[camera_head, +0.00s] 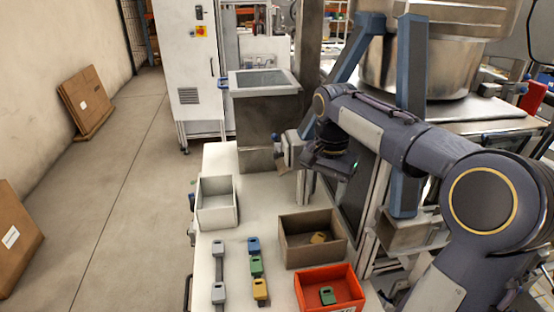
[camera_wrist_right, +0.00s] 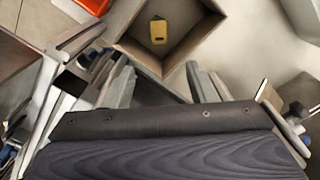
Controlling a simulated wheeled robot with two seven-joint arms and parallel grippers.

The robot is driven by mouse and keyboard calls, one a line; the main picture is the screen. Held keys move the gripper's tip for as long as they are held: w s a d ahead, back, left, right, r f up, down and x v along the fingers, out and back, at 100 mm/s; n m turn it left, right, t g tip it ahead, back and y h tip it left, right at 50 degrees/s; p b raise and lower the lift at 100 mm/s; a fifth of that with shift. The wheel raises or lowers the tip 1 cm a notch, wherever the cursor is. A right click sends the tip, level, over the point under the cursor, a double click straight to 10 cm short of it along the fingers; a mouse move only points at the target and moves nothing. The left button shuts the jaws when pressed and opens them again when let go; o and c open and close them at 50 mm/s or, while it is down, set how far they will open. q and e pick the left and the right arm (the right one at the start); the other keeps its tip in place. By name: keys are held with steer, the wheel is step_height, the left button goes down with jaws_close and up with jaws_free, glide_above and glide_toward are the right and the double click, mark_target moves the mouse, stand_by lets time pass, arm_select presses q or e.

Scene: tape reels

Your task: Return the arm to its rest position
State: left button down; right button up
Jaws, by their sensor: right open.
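My right arm reaches in from the right of the head view, with its right gripper (camera_head: 284,158) held above the far part of the white table (camera_head: 222,160). In the right wrist view the two fingers of the gripper (camera_wrist_right: 163,82) are spread apart with nothing between them. A brown box (camera_head: 296,258) stands on the table below and nearer, with a yellow reel (camera_head: 319,238) in it. The wrist view also shows the box (camera_wrist_right: 186,58) and the yellow reel (camera_wrist_right: 158,31), beyond the fingertips. My left gripper is not in view.
A red bin (camera_head: 302,294) holds a green reel (camera_head: 327,296). A pale empty bin (camera_head: 216,213) stands left. Grey (camera_head: 218,249), blue (camera_head: 253,246), green (camera_head: 256,266) and yellow (camera_head: 260,289) reels lie in front. A blue frame post (camera_head: 411,110) stands close behind my arm.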

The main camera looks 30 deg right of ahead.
steer(key=s+a+f+n+t+y, duration=0.2)
steer(key=s+a+f+n, duration=0.2)
steer(key=s+a, duration=0.3)
steer(key=s+a+f+n+t+y, duration=0.1)
steer(key=s+a+f+n+t, duration=0.2)
steer(key=s+a+n, duration=0.3)
steer(key=s+a+f, duration=0.1)
steer(key=s+a, duration=0.1)
steer(key=s, duration=0.3)
steer(key=shift+s+n+t+y, duration=0.15)
steer(key=shift+n+t+y, duration=0.15)
steer(key=shift+n+y, duration=0.1)
steer(key=shift+r, duration=0.1)
steer(key=shift+c, duration=0.4)
